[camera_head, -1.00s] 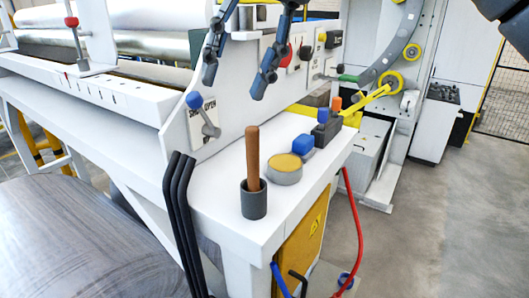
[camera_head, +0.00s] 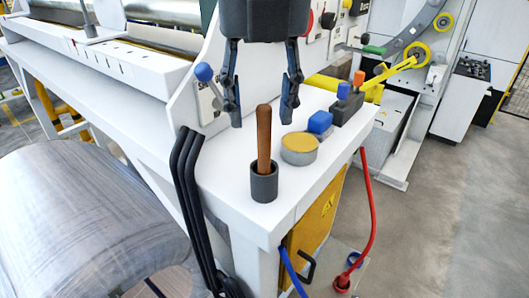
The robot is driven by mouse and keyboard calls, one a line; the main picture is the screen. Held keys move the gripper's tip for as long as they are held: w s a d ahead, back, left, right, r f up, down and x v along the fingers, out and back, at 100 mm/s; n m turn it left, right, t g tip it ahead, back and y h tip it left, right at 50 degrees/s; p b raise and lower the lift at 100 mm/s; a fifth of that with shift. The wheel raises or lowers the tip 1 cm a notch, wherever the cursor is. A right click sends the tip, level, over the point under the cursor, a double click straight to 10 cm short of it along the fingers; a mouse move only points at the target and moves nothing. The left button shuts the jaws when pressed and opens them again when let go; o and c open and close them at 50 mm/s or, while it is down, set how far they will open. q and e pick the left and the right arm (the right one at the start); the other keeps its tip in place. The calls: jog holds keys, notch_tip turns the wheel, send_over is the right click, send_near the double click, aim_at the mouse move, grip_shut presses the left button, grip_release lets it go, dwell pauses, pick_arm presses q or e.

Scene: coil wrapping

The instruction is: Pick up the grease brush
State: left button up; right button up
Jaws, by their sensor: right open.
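The grease brush (camera_head: 264,138) shows as a brown wooden handle standing upright in a dark grey cup (camera_head: 264,184) on the white bench. Its lower end is hidden inside the cup. My right gripper (camera_head: 262,112) is open and empty, pointing down, with its two dark fingers apart. No contact shows. My left gripper is not in view.
A round tin with a yellow top (camera_head: 299,149) and a blue block (camera_head: 320,123) stand right of the cup. A blue-knobbed lever (camera_head: 204,73) is at the left. Black cables (camera_head: 185,180) hang over the bench's left edge. A large roll (camera_head: 85,215) lies below left.

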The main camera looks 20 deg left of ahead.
aim_at(264, 169)
jog(key=f+p, duration=0.1)
jog(key=f, duration=0.1)
jog(key=f+p, duration=0.1)
jog(key=f, duration=0.1)
jog(key=shift+w+d+p, duration=0.1)
jog(key=shift+w+p, duration=0.2)
jog(key=shift+w, duration=0.05)
jog(key=shift+w+f, duration=0.1)
jog(key=shift+f, duration=0.3)
jog(key=shift+c, duration=0.7)
jog(key=c, duration=0.7)
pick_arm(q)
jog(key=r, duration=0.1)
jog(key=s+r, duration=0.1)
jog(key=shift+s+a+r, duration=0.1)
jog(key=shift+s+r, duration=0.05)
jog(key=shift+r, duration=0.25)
pick_arm(e)
grip_shut()
